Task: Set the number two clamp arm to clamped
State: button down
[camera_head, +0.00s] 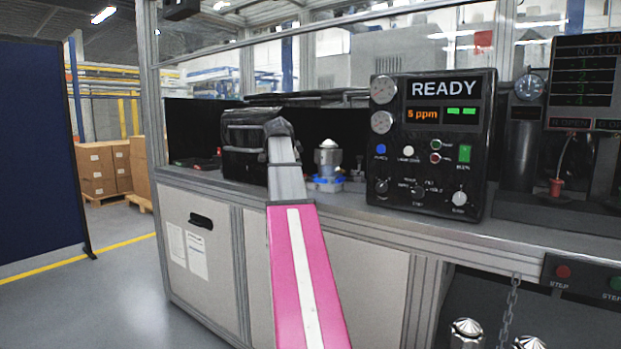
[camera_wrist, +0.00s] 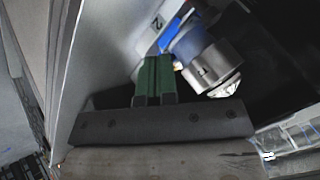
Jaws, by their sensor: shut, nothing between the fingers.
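My gripper (camera_wrist: 155,60) shows in the wrist view with its two green fingers together and nothing between them. Just right of the fingertips is a silver, round machined housing (camera_wrist: 208,62) with a blue part (camera_wrist: 183,42) at its far end. A white plate marked "2" (camera_wrist: 154,24) lies just beyond the fingertips. I cannot make out the number two clamp arm or its position for sure. In the head view a silver housing (camera_head: 328,157) stands upright on a blue base (camera_head: 327,183) on the bench. My fingers are hidden there behind my wrist.
A black control box (camera_head: 432,145) reading READY stands on the bench to the right. The bench edge (camera_head: 400,232) runs along the front. A dark gauge stand (camera_head: 529,120) is further right.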

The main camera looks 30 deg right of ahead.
jog(key=m, duration=0.3)
jog(key=a+m+h, duration=0.1)
jog(key=m, duration=0.5)
jog(key=shift+w+a+m, duration=0.3)
jog(key=shift+w+m, duration=0.1)
jog(key=shift+d, duration=0.1)
jog(key=x, duration=0.9)
jog(key=shift+d+f, duration=0.15)
jog(key=shift+d, duration=0.1)
jog(key=d, duration=0.1)
jog(key=w+d, duration=0.1)
jog(key=d, duration=0.1)
jog(key=shift+w+f, duration=0.1)
jog(key=shift+w+d, duration=0.15)
jog(key=shift+d, duration=0.3)
